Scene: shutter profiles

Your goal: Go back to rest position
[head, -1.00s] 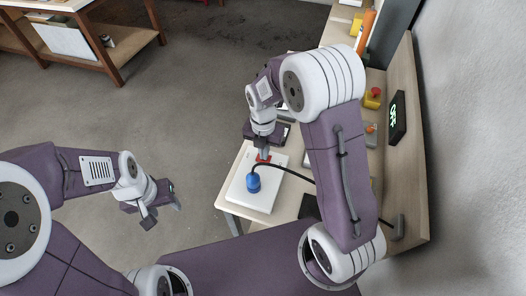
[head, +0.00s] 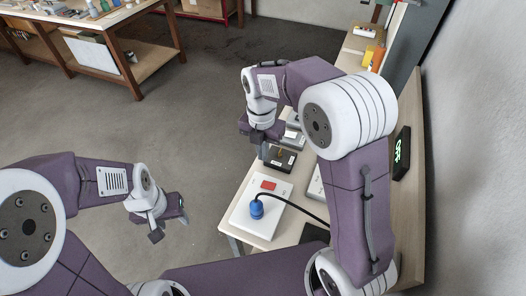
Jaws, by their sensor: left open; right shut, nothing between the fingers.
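My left gripper (head: 170,228) is open and empty over the bare floor, left of the bench. My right gripper (head: 261,152) is shut with nothing in it. In the picture it sits above the white box and close to a dark box on the bench; I cannot tell how high it is. My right arm crosses the view from the lower right and hides part of the bench.
The bench (head: 233,190) runs along the right wall. On it are a white box (head: 254,222) with a red patch, a blue plug (head: 256,208) with a black cable, a dark box (head: 280,158) and a lit display (head: 401,153). A wooden shelf table (head: 120,32) stands far left. The floor between is clear.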

